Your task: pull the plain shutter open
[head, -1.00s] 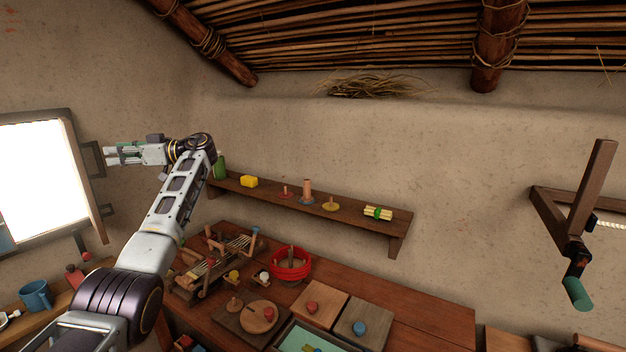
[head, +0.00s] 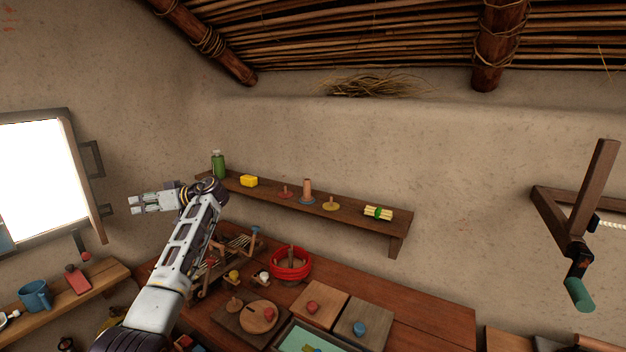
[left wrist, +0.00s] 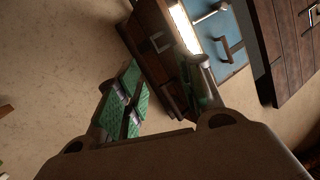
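A bright window (head: 38,180) with a grey-brown frame is at the left of the head view. A plain brown panel, likely the plain shutter (head: 84,180), stands nearly edge-on at its right side. Dark handles (head: 93,158) show beside it. In the left wrist view a brown panel with a dark handle (left wrist: 156,43) adjoins a bright strip, with a blue panel (left wrist: 232,52) on the other side. My left gripper (head: 136,204) is right of the window, apart from the handles. Its green-padded fingers (left wrist: 165,92) are spread and empty. My right gripper is out of view.
A wall shelf (head: 330,211) holds a green bottle (head: 218,164) and small items. A blue mug (head: 36,295) stands on a low ledge under the window. A wooden crank (head: 578,235) is far right.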

